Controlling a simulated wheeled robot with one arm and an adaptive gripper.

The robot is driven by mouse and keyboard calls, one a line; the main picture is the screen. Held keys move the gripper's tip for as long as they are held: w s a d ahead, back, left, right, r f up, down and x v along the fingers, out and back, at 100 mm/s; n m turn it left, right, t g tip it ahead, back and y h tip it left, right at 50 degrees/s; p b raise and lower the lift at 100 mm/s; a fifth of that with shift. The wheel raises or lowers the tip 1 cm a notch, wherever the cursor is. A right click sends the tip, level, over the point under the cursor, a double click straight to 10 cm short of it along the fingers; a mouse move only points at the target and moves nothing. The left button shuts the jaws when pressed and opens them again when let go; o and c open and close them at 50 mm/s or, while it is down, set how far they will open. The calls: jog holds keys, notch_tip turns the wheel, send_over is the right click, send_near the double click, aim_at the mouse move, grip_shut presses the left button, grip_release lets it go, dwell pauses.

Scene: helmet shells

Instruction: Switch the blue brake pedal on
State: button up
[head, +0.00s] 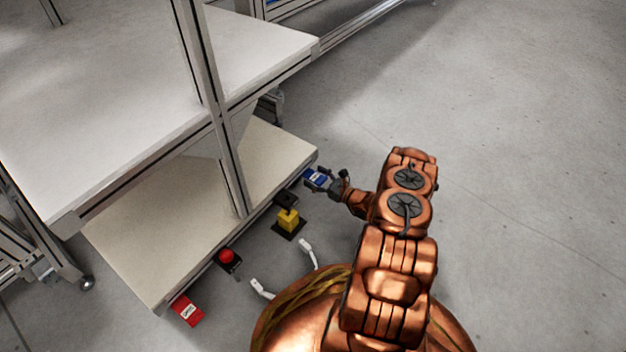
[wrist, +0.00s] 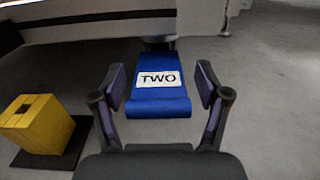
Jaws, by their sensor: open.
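The blue brake pedal (wrist: 158,95) carries a white label reading "TWO" and sticks out from under the edge of the low shelf in the wrist view. In the head view the blue pedal (head: 316,178) shows at the shelf's right corner, partly covered by my gripper. My gripper (wrist: 160,86) is open, with one finger on each side of the pedal in the picture. The fingers look apart from it, and I cannot tell the exact gap in depth. In the head view my gripper (head: 328,181) is at the pedal's near side.
A yellow block (head: 288,220) on a black base stands left of the pedal; it also shows in the wrist view (wrist: 35,123). A red button (head: 226,256) and a red labelled pedal (head: 187,310) sit further left along the low shelf (head: 180,220). Floor to the right is clear.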

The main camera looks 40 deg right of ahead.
jog(key=shift+w+a, duration=0.2)
jog(key=shift+w, duration=0.2)
